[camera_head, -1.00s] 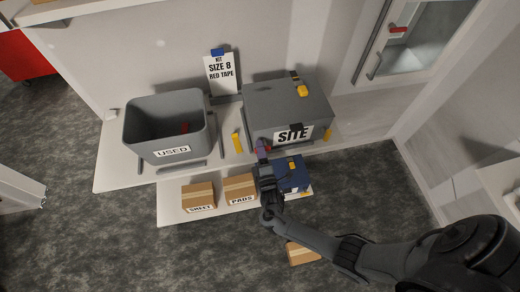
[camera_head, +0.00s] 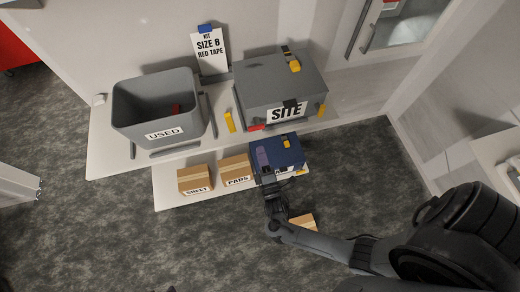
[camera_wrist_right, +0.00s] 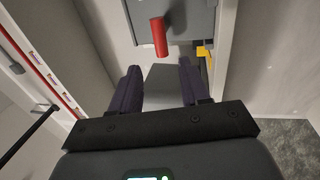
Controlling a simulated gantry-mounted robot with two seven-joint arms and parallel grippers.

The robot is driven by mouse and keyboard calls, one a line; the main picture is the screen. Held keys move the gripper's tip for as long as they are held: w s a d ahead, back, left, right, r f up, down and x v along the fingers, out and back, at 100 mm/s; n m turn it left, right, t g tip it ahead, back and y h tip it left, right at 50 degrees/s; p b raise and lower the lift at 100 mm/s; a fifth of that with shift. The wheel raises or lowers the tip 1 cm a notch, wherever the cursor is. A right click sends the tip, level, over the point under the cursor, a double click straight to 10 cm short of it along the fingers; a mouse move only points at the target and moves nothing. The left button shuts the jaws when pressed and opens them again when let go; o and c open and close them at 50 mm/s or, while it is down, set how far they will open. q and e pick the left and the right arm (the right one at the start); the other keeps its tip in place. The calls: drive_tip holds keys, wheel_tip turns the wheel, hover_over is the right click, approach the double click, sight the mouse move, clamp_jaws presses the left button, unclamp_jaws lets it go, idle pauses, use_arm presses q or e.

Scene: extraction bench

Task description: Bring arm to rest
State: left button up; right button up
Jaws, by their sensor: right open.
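My right gripper (camera_head: 263,158) is over the blue box (camera_head: 289,154) on the lower shelf, in front of the grey SITE box (camera_head: 278,83). In the right wrist view, its two dark purple fingers (camera_wrist_right: 158,88) are spread apart with nothing between them. A red cylindrical piece (camera_wrist_right: 159,37) is beyond the fingertips and apart from them. A red piece also shows at the SITE box's lower front edge in the head view (camera_head: 257,127). My right arm comes in from the lower right. My left gripper is not seen.
A grey USED bin (camera_head: 157,104) stands left of the SITE box on the upper shelf (camera_head: 106,152). SHEET (camera_head: 194,180) and PADS (camera_head: 236,171) cartons sit on the lower shelf. Another carton (camera_head: 303,222) is partly hidden by my arm. Open floor lies in front.

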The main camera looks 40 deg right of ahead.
drive_tip(key=shift+s, duration=0.1)
idle(0.3)
drive_tip(key=s+d+r+g+p, duration=0.1)
drive_tip(key=s+d+r+p, duration=0.2)
drive_tip(key=s+r+p, duration=0.15)
wheel_tip(320, 180, up, 9)
drive_tip(key=a+m+g+y+p, duration=0.2)
drive_tip(key=m+g+y+p, duration=0.3)
drive_tip(key=m+y, duration=0.15)
drive_tip(key=s+a+r+m+g+y, duration=0.1)
drive_tip(key=s+a+r+m+g, duration=0.1)
drive_tip(key=s+g, duration=0.2)
drive_tip(key=s+a+r+m+g+y, duration=0.1)
drive_tip(key=s+a+r+m+g, duration=0.1)
drive_tip(key=s, duration=0.5)
drive_tip(key=a+r+g, duration=0.1)
drive_tip(key=g, duration=0.1)
drive_tip(key=shift+s+a+r+g, duration=0.15)
drive_tip(key=shift+s+a+g, duration=0.1)
drive_tip(key=shift+a+g, duration=0.05)
drive_tip(key=shift+m+y, duration=0.25)
idle(1.8)
